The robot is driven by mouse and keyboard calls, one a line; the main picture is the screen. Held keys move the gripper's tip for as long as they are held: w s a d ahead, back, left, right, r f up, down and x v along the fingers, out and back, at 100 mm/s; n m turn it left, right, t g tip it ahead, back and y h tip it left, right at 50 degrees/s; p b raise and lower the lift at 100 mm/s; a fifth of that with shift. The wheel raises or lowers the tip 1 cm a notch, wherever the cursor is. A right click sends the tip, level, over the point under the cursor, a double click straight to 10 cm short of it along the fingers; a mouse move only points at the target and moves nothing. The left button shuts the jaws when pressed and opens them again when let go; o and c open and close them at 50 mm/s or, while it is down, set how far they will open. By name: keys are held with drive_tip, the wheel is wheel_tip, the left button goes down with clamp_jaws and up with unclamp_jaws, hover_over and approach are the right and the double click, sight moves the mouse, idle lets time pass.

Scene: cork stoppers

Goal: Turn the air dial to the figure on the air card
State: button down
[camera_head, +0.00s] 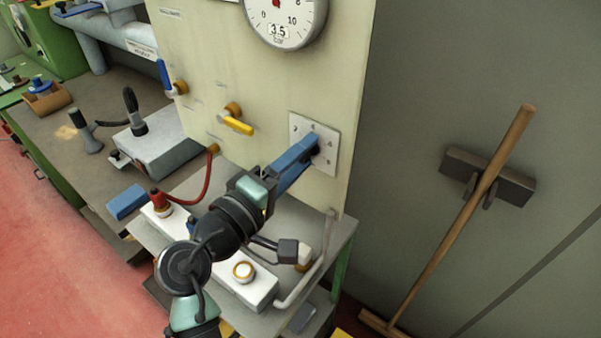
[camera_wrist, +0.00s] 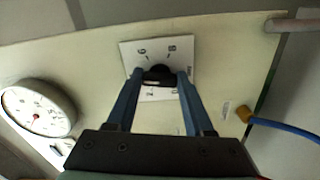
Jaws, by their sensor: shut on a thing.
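The air dial is a dark knob (camera_wrist: 158,74) on a square white plate (camera_head: 300,125) with figures around it, fixed to the cream panel. The plate also shows in the wrist view (camera_wrist: 128,50). My gripper (camera_wrist: 157,78) has its two blue fingers on either side of the knob, shut on it. In the head view my gripper (camera_head: 306,149) reaches the plate and hides most of the knob. The knob's exact setting cannot be read. A small card (camera_head: 279,31) reading 3.5 sits on the lower face of the round gauge.
The white gauge (camera_head: 294,14) is above the plate. A yellow-handled valve (camera_head: 238,125) and a blue-handled valve (camera_head: 166,76) are to the left. A broom (camera_head: 465,215) leans against the right wall.

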drive_tip(key=m+b, duration=0.2)
drive_tip(key=b, duration=0.1)
drive_tip(key=m+b, duration=0.3)
drive_tip(key=shift+f+m, duration=0.3)
drive_tip(key=shift+f, duration=0.1)
drive_tip(key=m+b, duration=0.3)
drive_tip(key=b, duration=0.1)
drive_tip(key=shift+r+m, duration=0.2)
drive_tip(key=shift+m, duration=0.2)
drive_tip(key=shift+c, duration=1.4)
unclamp_jaws()
drive_tip(key=shift+r, duration=0.1)
drive_tip(key=shift+a, duration=0.1)
drive_tip(key=b+v, duration=0.2)
drive_tip(key=v, duration=1.1)
